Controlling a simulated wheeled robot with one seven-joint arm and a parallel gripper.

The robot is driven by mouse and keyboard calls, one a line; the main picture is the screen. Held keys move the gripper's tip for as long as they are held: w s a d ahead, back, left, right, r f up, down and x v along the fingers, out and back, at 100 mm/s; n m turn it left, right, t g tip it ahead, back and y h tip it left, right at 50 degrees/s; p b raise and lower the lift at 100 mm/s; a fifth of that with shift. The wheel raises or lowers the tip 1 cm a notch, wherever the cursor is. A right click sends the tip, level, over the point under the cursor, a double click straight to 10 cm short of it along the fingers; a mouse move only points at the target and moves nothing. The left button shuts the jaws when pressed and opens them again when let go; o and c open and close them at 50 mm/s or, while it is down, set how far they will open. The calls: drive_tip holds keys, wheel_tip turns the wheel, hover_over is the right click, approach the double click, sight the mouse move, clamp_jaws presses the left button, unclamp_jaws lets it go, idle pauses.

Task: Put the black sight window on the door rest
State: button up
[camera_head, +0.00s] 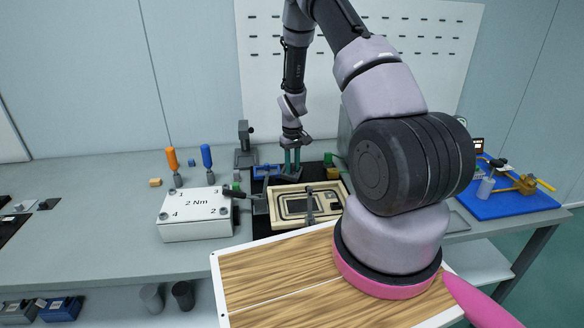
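My gripper (292,166) points down with two teal fingers at the back of the work area. The fingers show a narrow gap, and I cannot tell whether anything is between them. A dark grey block is right by the fingertips. A beige panel (278,222) lies in front of my gripper, with a dark-rimmed rectangular window (297,206) in it. I cannot tell if this is the black sight window. A grey bar crosses the panel. A blue frame-like holder (258,172) is left of the fingertips. I cannot make out which thing is the door rest.
A white box (195,228) marked "2 Nm" stands left of the panel. Orange (172,158) and blue (206,156) screwdrivers stand behind it. A grey stand (245,150) is at the back. A blue tray (512,202) with tools is at right. The left bench is mostly clear.

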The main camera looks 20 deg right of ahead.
sight(292, 164)
drive_tip(key=shift+s+a+f, duration=0.25)
drive_tip(key=shift+s+a, duration=0.05)
drive_tip(key=shift+s, duration=0.05)
wheel_tip(292, 164, up, 12)
drive_tip(key=shift+w+d, duration=0.15)
drive_tip(key=shift+w, duration=0.1)
drive_tip(key=shift+r, duration=0.1)
drive_tip(key=shift+c, duration=0.6)
drive_tip(key=o, duration=0.7)
drive_tip(key=shift+c, duration=0.2)
drive_tip(key=shift+o, duration=0.4)
wheel_tip(292, 164, up, 11)
